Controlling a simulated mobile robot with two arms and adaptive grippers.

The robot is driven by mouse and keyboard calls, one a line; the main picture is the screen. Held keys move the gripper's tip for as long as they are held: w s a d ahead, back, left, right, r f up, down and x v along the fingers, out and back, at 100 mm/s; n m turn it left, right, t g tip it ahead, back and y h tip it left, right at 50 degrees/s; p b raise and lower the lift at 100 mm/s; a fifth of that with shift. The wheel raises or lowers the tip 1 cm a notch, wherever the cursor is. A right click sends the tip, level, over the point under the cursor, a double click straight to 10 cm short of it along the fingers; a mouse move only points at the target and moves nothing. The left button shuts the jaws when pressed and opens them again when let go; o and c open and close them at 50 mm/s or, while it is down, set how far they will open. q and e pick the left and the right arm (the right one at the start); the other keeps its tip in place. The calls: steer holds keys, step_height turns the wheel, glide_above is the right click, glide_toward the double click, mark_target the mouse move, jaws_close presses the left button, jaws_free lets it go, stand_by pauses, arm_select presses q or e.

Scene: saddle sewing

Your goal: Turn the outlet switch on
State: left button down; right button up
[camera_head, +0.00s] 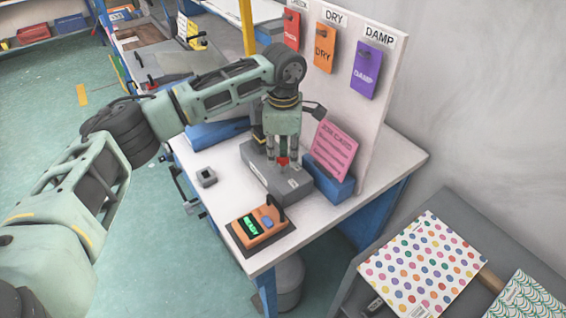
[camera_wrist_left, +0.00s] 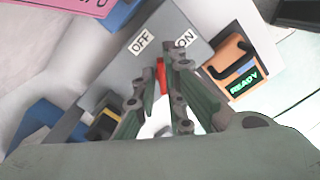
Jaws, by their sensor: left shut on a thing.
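The outlet switch is a grey box (camera_head: 262,178) on the white table, with a small red lever (camera_head: 283,161). In the left wrist view, the grey box (camera_wrist_left: 160,28) carries an OFF label (camera_wrist_left: 140,43) and an ON label (camera_wrist_left: 185,39). The red lever (camera_wrist_left: 160,75) stands between my finger ends there, below the gap between the labels. My left gripper (camera_head: 283,158) reaches down over the box and is shut on the red lever. The fingers partly hide the lever and the ON label, so I cannot tell its exact setting. My right gripper is not in view.
An orange device (camera_head: 260,228) reading READY stands at the table's front. A blue holder (camera_head: 328,180) with a pink card (camera_head: 334,150) stands close to the box's right. A small grey block (camera_head: 206,177) lies left. An upright white board with hanging tags rises behind.

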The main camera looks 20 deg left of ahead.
arm_select(q)
steer(key=m+b, duration=0.2)
steer(key=shift+w+f+m, duration=0.1)
steer(key=shift+m, duration=0.3)
steer(key=m+b, duration=0.1)
steer(key=m, duration=0.1)
steer(key=shift+m+b, duration=0.95)
steer(key=shift+m, duration=0.65)
steer(key=shift+d+r+m+b, duration=0.1)
steer(key=shift+m+b, duration=0.1)
steer(key=shift+m, duration=0.35)
steer(key=shift+r+m+b, duration=0.1)
steer(key=shift+m+b, duration=0.05)
steer(key=shift+m, duration=0.4)
steer(key=c, duration=1.8)
jaws_free()
